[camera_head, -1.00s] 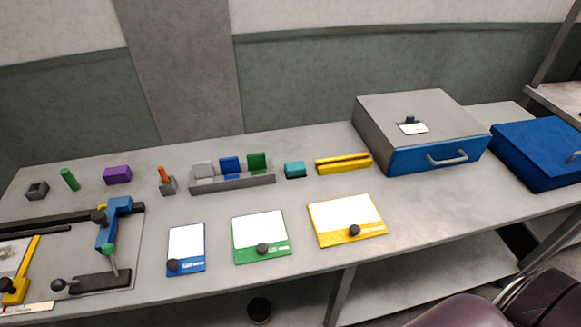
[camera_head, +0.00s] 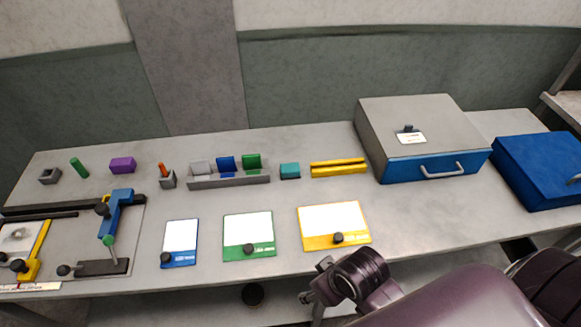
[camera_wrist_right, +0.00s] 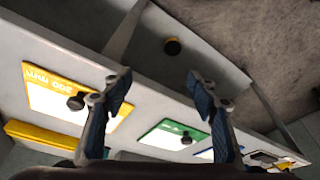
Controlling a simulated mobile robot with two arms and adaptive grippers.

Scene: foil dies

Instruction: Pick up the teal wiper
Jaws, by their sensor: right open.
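The teal wiper (camera_head: 290,171) is a small teal block lying on the grey table, between the rack of coloured blocks and the yellow bars. My right gripper (camera_head: 315,283) is at the table's front edge, below the yellow-edged card and well in front of the wiper. In the right wrist view its two fingers (camera_wrist_right: 157,86) are spread apart with nothing between them. The wiper cannot be made out in the right wrist view. My left gripper is not in view.
Blue, green and yellow cards with black knobs, the yellow one (camera_head: 335,240) nearest my right gripper, lie along the front. A grey rack (camera_head: 228,182) stands left of the wiper, yellow bars (camera_head: 339,170) right. A grey box (camera_head: 420,125) with a blue drawer stands further right.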

